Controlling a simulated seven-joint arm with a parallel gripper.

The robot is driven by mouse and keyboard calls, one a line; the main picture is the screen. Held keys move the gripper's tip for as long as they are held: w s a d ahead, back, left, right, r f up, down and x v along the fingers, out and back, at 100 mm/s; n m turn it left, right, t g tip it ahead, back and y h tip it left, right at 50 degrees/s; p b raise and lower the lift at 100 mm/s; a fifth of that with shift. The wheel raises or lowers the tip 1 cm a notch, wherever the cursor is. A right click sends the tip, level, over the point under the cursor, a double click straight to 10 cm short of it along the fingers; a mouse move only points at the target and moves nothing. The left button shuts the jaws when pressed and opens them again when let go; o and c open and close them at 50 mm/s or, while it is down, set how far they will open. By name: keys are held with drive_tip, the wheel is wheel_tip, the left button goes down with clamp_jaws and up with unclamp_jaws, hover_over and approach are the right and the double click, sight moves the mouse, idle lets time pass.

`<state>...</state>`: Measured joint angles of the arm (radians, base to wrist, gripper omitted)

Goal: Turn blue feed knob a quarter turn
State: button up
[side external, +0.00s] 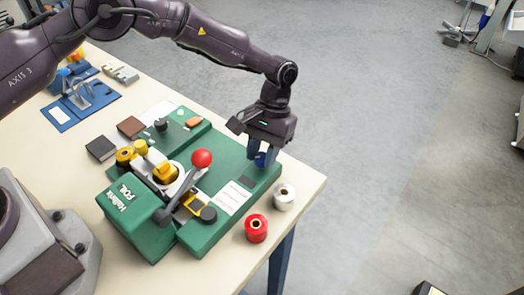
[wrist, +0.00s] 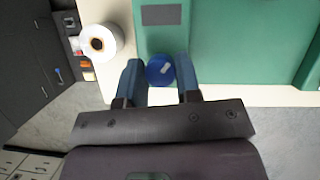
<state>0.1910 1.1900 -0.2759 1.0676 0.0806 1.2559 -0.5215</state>
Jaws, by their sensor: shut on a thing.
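The blue feed knob (wrist: 160,70) sits at the edge of the green foil machine in the wrist view, with a pale mark on its top. My gripper (wrist: 160,80) has its two blue fingers on either side of the knob and is shut on it. In the side external view my gripper (side external: 263,157) points down at the machine's far right corner, and its fingers mostly hide the knob there. The green machine (side external: 222,165) stands on the table and carries a lever with a red ball (side external: 202,158).
A white roll (side external: 284,196) and a red roll (side external: 256,228) stand on the table by the machine's right side. The lever rises left of my gripper. Dark blocks (side external: 101,149) and a blue stand (side external: 82,103) are farther left. The table edge is close to my gripper, with open floor beyond.

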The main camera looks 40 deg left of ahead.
drive_tip(key=m+y, duration=0.2)
drive_tip(key=m, duration=0.3)
drive_tip(key=shift+w+d+m, duration=0.1)
drive_tip(key=shift+m, duration=0.2)
drive_tip(key=m, duration=0.2)
drive_tip(key=m+t+y, duration=0.1)
drive_tip(key=m, duration=0.1)
drive_tip(key=shift+m+y, duration=0.3)
drive_tip(key=shift+t, duration=0.3)
drive_tip(key=o, duration=0.9)
drive_tip(key=v, duration=1.3)
drive_tip(key=shift+d, duration=0.15)
